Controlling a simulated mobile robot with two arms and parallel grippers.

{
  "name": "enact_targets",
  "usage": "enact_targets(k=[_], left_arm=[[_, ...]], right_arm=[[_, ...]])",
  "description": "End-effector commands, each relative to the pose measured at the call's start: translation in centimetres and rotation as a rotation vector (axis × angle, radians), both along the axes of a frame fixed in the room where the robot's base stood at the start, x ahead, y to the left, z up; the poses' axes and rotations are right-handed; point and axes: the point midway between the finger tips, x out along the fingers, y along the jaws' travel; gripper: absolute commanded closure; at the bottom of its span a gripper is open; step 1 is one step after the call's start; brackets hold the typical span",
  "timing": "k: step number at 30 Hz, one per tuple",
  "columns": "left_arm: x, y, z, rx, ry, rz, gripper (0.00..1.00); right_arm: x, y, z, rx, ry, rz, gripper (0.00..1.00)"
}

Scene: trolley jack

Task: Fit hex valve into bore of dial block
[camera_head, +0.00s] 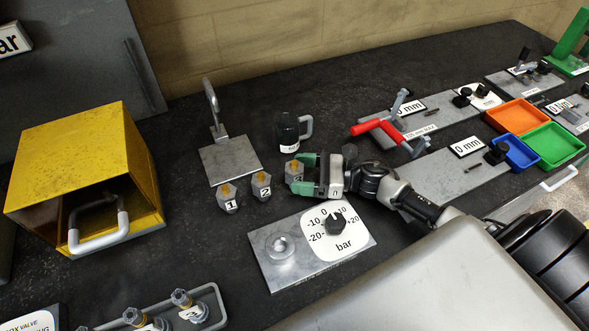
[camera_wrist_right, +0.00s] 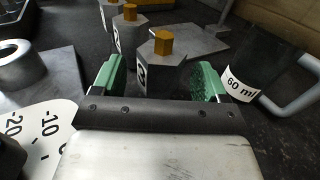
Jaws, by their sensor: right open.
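Three grey hex valves with orange hexagonal tops stand upright in a row: valve 1 (camera_head: 228,199), valve 2 (camera_head: 261,184) and a third (camera_head: 293,171). My right gripper (camera_head: 304,173) is open, with its green fingertips at the third valve. In the right wrist view this valve (camera_wrist_right: 155,72), its number partly hidden, stands between the open fingers (camera_wrist_right: 158,80), with space beside it. The dial block (camera_head: 290,272) is a grey plate with a round boss and bore (camera_head: 281,247) and a white "bar" dial (camera_head: 338,229). The boss also shows in the right wrist view (camera_wrist_right: 22,68). My left gripper is not in view.
A dark "60 ml" mug (camera_head: 289,133) stands just behind the gripper; a grey plate with an upright hook (camera_head: 230,163) is behind the valves. A yellow box (camera_head: 70,160) is at left, a tray of grey pieces (camera_head: 165,318) at front left. Coloured trays (camera_head: 519,116) lie right.

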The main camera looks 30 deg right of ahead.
Motion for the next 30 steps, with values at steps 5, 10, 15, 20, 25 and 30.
enact_targets(k=[5,10,15,20,25,30], left_arm=[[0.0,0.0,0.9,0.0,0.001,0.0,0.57],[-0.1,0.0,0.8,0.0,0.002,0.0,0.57],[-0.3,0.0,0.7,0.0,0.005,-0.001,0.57],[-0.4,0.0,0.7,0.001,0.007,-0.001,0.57],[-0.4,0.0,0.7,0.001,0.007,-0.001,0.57],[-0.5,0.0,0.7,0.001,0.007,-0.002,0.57]], right_arm=[[1.0,1.5,0.1,0.001,0.001,-0.002,0.26],[1.1,1.6,-0.1,0.0,0.001,-0.001,0.26],[1.1,1.6,0.0,0.0,0.001,-0.001,0.4],[1.1,1.6,0.0,0.0,0.001,-0.001,0.64],[1.1,1.6,0.0,0.0,0.001,-0.001,0.9],[1.1,1.6,0.1,0.001,-0.001,-0.001,0.9]])
